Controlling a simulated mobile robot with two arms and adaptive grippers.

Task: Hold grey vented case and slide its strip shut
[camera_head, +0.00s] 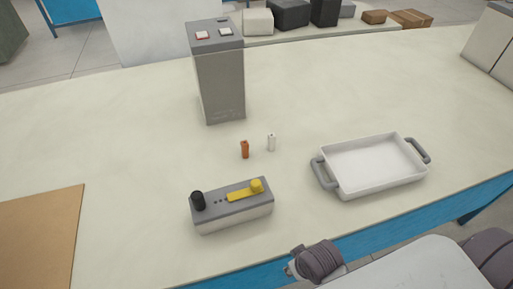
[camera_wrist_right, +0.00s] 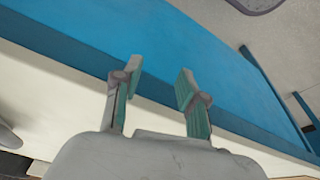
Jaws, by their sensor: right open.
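The grey vented case (camera_head: 233,212) lies on the table near its front edge. A black knob (camera_head: 198,200) stands at its left end. A yellow strip (camera_head: 242,194) with a raised yellow knob (camera_head: 257,185) lies on the right part of its top, and small dark holes show left of the strip. My right gripper (camera_wrist_right: 156,85) is open and empty in the right wrist view, with the blue table edge beyond its fingers. The case is not visible in that view. My left gripper is not in view.
An orange battery (camera_head: 245,149) and a white battery (camera_head: 271,142) stand behind the case. A tall grey box (camera_head: 219,82) stands further back. A white tray (camera_head: 372,167) with grey handles is at the right. A brown board (camera_head: 40,235) lies at the left. The table between them is clear.

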